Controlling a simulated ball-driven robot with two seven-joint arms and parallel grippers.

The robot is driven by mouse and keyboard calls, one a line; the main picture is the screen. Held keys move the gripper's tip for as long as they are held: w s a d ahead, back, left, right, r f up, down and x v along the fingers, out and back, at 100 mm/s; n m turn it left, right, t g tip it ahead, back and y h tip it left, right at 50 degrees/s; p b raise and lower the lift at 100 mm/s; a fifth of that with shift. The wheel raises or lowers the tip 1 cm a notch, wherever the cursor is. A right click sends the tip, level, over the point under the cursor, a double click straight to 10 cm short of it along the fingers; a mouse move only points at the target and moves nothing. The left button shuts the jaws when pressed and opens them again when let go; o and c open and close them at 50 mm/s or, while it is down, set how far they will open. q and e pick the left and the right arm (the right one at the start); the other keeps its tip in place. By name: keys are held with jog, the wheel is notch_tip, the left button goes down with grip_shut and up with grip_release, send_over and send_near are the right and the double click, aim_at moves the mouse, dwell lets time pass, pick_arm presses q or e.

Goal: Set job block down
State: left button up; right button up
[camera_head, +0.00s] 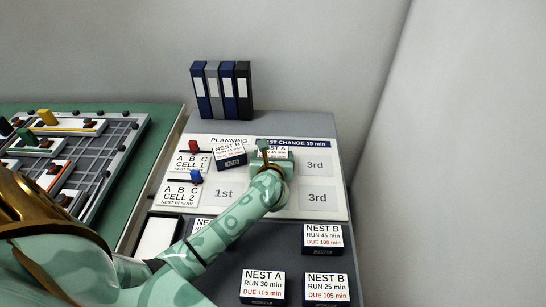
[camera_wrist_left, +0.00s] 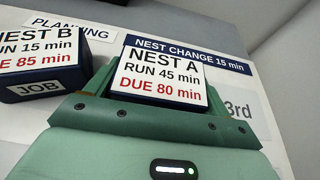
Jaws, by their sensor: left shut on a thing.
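My left gripper (camera_head: 268,158) is over the upper middle of the planning board. It is shut on a job block (camera_wrist_left: 165,75) labelled NEST A, RUN 45 min, DUE 80 min, which in the head view (camera_head: 278,150) is partly hidden by the gripper. I cannot tell whether the block touches the board. Another job block (camera_head: 229,157), labelled NEST B with DUE 85 min, sits just left of it and also shows in the left wrist view (camera_wrist_left: 40,62). The white planning board (camera_head: 250,204) has spaces marked 1st and 3rd. My right gripper is not in view.
A red peg (camera_head: 194,147) and a blue peg (camera_head: 196,177) stand at the cell cards on the left. More job blocks (camera_head: 262,286) (camera_head: 326,288) (camera_head: 323,238) lie on the grey table in front. Binders (camera_head: 221,91) stand behind. The two 3rd spaces look clear.

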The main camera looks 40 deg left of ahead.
pick_arm(q)
jog(key=shift+f, duration=0.2)
jog(key=o, duration=1)
jog(key=shift+c, duration=0.2)
jog(key=shift+r, duration=0.2)
jog(key=shift+s+d+r, duration=0.15)
jog(key=shift+s+r, duration=0.05)
jog(key=shift+s, duration=0.05)
jog(key=p+v, duration=0.3)
jog(key=v, duration=0.7)
jog(key=shift+s+d+r, duration=0.1)
jog(key=shift+s, duration=0.05)
jog(key=shift+s+d+r, duration=0.15)
jog(key=shift+s+d, duration=0.1)
jog(key=shift+s, duration=0.15)
